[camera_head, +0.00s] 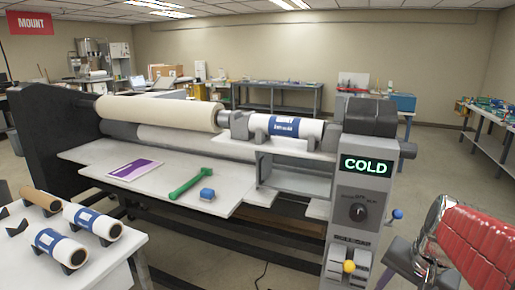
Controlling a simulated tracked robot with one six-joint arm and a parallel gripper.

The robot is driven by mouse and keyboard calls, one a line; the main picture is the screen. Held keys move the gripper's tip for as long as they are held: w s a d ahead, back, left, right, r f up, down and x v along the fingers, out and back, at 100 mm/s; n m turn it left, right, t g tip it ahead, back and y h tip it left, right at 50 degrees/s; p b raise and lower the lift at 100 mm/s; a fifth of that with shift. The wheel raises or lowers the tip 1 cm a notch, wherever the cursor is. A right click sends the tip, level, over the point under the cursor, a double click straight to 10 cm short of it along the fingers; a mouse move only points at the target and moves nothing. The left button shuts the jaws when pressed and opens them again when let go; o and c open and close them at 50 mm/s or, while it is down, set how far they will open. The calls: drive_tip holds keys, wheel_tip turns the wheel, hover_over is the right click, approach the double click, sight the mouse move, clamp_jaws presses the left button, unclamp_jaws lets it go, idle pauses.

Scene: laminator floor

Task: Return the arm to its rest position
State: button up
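Part of my arm (470,238), with a red ribbed cover and shiny metal, shows at the lower right edge. It is in front of the floor, to the right of the laminator's control column (361,190). The rest of the arm is cut off by the frame. I cannot make out any gripper fingers, so what the gripper holds, if anything, does not show.
The laminator's bed (100,160) carries a purple-and-white sheet (135,169), a green tool (190,184) and a blue block (207,194). A lit COLD display (366,166) tops the column. A blue-labelled roll (285,127) sits above. A side table (110,268) holds rolls.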

drive_tip(key=s+a+r+n+t, duration=0.1)
drive_tip(key=s+a+n, duration=0.3)
drive_tip(key=a, duration=0.4)
drive_tip(key=s+a+r+n+t, duration=0.1)
drive_tip(key=s+a+n, duration=0.4)
drive_tip(key=a, duration=0.3)
drive_tip(key=shift+h, duration=0.3)
